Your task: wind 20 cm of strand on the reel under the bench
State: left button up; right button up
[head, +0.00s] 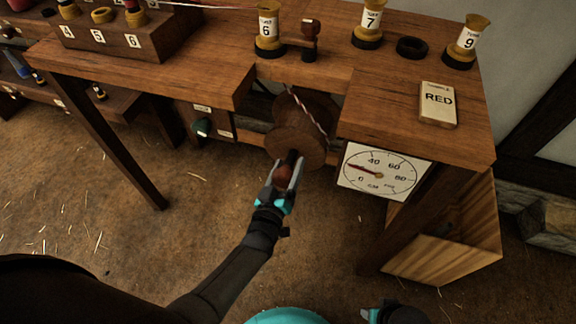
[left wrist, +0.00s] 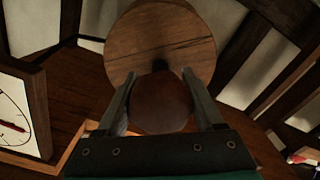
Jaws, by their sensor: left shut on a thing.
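The wooden reel (head: 296,140) sits in the gap under the bench top, with a pale and reddish strand (head: 309,110) running over it. The reel's round face fills the upper middle of the left wrist view (left wrist: 140,45). My left gripper (head: 289,173) is shut on the reel's brown crank knob (head: 284,172), which shows between the fingers in the left wrist view (left wrist: 160,103). The dial (head: 379,170), marked in cm, hangs at the bench front, its red needle left of centre, between 0 and 40. My right gripper (head: 372,313) shows only in part at the bottom edge.
A wooden crate (head: 450,255) stands below right.

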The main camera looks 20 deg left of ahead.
jog(key=shift+s+f, duration=0.1)
jog(key=shift+s, duration=0.05)
dwell(0.4)
pick_arm(q)
jog(key=o, duration=1.4)
jog(key=shift+c, duration=0.2)
jog(key=shift+s, duration=0.3)
jog(key=s+p, duration=0.3)
jog(key=s, duration=1.1)
jog(key=shift+s+a+p, duration=0.25)
jog(key=shift+s+p, duration=0.1)
pick_arm(e)
jog(key=s+d+f, duration=0.3)
jog(key=f, duration=0.3)
jog(key=shift+s+d, duration=0.2)
jog(key=shift+s, duration=0.1)
jog(key=shift+r, duration=0.1)
